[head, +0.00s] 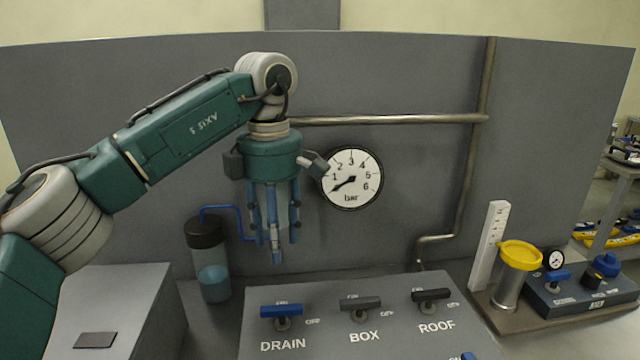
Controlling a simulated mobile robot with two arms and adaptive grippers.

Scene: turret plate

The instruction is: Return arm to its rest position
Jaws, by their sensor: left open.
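My left arm comes in from the left, with its green gripper (275,240) hanging fingers down in front of the grey back panel. The gripper is open and holds nothing that I can see. It hangs above and behind the DRAIN end of the valve console, to the left of the round pressure gauge (351,179). The console (385,335) carries a blue DRAIN handle (281,311), a dark BOX handle (360,303) and a black ROOF handle (431,295). My right gripper is not in view.
A dark-capped jar (209,260) with blue liquid stands left of the gripper, with a blue hose. A pipe (390,119) runs along the panel. At right stand a white scale post (489,245), a yellow-rimmed cylinder (510,280) and a small gauge box (580,287).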

